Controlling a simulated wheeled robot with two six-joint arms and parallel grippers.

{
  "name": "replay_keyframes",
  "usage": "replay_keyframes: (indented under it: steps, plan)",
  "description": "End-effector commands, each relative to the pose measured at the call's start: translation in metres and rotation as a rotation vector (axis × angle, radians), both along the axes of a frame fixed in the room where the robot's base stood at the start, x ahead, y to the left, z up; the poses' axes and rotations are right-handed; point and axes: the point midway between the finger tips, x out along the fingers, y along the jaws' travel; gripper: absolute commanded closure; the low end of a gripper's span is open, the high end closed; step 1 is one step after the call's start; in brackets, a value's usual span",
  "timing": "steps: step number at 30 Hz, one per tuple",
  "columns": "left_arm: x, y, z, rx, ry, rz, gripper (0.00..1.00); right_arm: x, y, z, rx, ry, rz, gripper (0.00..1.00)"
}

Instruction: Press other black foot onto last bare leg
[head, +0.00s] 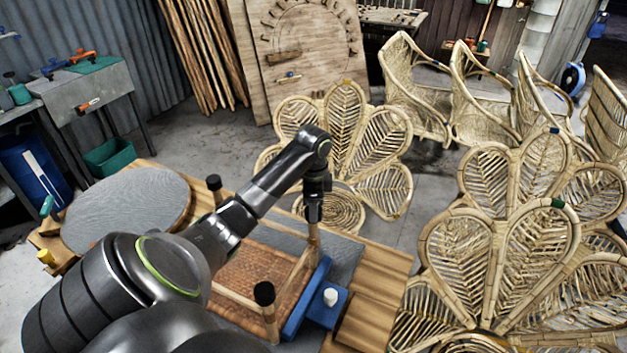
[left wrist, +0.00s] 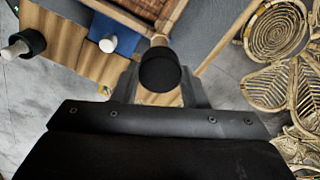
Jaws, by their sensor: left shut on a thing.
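An upturned stool frame with a woven brown seat (head: 250,265) lies on the wooden bench, legs up. Black feet cap two legs, one at the back left (head: 213,183) and one at the front (head: 264,293). My left gripper (head: 314,212) is over the leg (head: 314,240) at the right. In the left wrist view it is shut on a black foot (left wrist: 160,72), with the pale leg (left wrist: 158,41) right behind it. The foot lines up with the leg end; I cannot tell how far it is seated. My right gripper is not in view.
A blue block (head: 294,312) with a white knob (head: 331,297) stands against the stool's right side. A round grey disc (head: 125,210) lies at the bench's left. Rattan chairs (head: 540,240) crowd the right; a petal-backed chair (head: 350,140) stands behind the bench.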

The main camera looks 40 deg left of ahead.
Motion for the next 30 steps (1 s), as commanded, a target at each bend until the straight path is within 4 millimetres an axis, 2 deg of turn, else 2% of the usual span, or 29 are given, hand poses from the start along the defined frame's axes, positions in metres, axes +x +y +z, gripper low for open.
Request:
replay_keyframes:
  steps: [5,30]
  plan:
    - [-0.0005,0.0001,0.0008,0.001,0.001,0.000,0.82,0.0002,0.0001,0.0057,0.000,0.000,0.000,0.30]
    - [-0.0005,-0.0002,-0.0069,0.000,0.001,0.000,0.82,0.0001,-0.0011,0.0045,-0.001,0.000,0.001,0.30]
